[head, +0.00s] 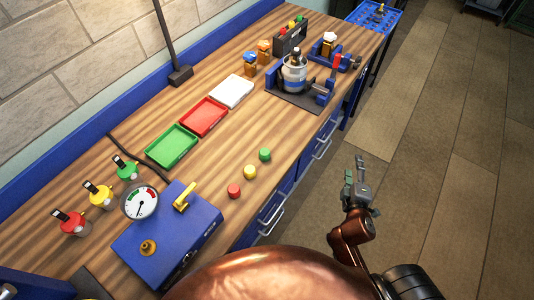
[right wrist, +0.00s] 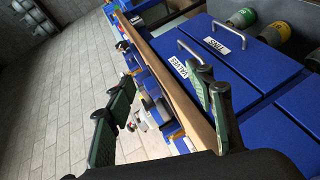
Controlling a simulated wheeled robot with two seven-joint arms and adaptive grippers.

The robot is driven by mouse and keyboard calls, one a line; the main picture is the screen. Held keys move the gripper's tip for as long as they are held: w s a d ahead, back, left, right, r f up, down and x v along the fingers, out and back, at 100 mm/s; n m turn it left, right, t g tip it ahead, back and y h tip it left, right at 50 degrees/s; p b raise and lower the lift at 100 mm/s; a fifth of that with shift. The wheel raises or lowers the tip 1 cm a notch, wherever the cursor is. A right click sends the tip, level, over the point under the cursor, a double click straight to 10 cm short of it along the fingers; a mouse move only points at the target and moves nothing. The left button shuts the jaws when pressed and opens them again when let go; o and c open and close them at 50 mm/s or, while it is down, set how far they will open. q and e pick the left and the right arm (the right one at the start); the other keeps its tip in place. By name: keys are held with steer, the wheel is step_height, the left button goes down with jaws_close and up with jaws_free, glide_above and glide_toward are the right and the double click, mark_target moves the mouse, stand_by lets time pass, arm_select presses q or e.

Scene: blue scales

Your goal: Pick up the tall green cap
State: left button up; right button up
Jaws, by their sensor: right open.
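The green cap (head: 265,154) stands on the wooden bench near its front edge, in a slanting row with a yellow cap (head: 250,172) and a red cap (head: 234,191). It is the farthest of the three, and nothing touches it. My right gripper (head: 358,168) is open and empty, off the bench to the right of the caps, over the floor. In the right wrist view its two green fingers (right wrist: 166,77) are spread apart, with the bench edge and blue drawers beyond. The green cap cannot be made out in that view. My left gripper is not in view.
Green (head: 172,146), red (head: 203,117) and white (head: 232,91) trays lie behind the caps. A blue box (head: 168,240) with a gauge (head: 141,202) stands nearer, and a vise-like fixture (head: 294,78) farther along. Bare wood surrounds the caps. Drawer handles (head: 272,220) project from the bench front.

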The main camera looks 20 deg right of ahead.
mark_target(266, 153)
steer(key=w+a+r+n+t+y, duration=0.7)
steer(key=a+r+n, duration=0.4)
steer(key=n, duration=0.5)
steer(key=a+f+n+g+y, duration=0.1)
steer(key=a+f+n+y, duration=0.1)
steer(key=a+n, duration=0.2)
steer(key=w+a+f+n+g+y, duration=0.1)
steer(key=a+f+n+y, duration=0.2)
steer(key=a+n, duration=0.2)
steer(key=w+a+f+n+g+y, duration=0.1)
steer(key=a+f+n+g+y, duration=0.1)
steer(key=n, duration=0.4)
steer(key=shift+a+f+y, duration=0.2)
steer(key=shift+a+f, duration=0.05)
steer(key=shift+a, duration=0.4)
steer(key=shift+a+f+y, duration=0.2)
steer(key=shift+a+f, duration=0.05)
steer(key=shift+a, duration=0.35)
steer(key=x, duration=0.4)
steer(key=f+x, duration=0.1)
steer(key=x, duration=0.2)
steer(key=shift+s+a+f, duration=0.1)
steer(key=shift+s+a, duration=0.05)
steer(key=shift+a, duration=0.2)
steer(key=shift+w+a+f, duration=0.1)
steer(key=shift+w+a, duration=0.1)
steer(key=shift+w, duration=0.15)
steer(key=shift+c, duration=0.6)
steer(key=c, duration=0.7)
